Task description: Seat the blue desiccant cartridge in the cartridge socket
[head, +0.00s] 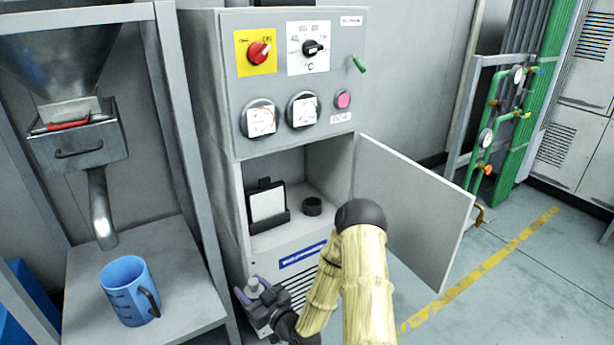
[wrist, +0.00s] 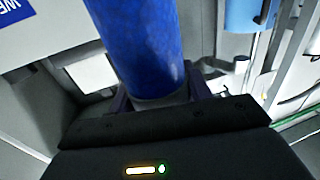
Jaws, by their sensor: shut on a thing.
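The blue desiccant cartridge (wrist: 140,45) is a blue cylinder with a pale end, seen close up in the wrist view. My gripper (wrist: 160,100) is shut on it near that pale end. The cartridge socket looks to be the short black ring (head: 312,206) on the floor of the open compartment, apart from the gripper and behind my arm's elbow. Its opening looks empty.
A white panel in a black frame (head: 267,203) stands left of the ring. The cabinet door (head: 412,205) is open to the right. A blue jug (head: 122,293) stands on the bench under the hopper spout (head: 101,212). The floor at right is clear.

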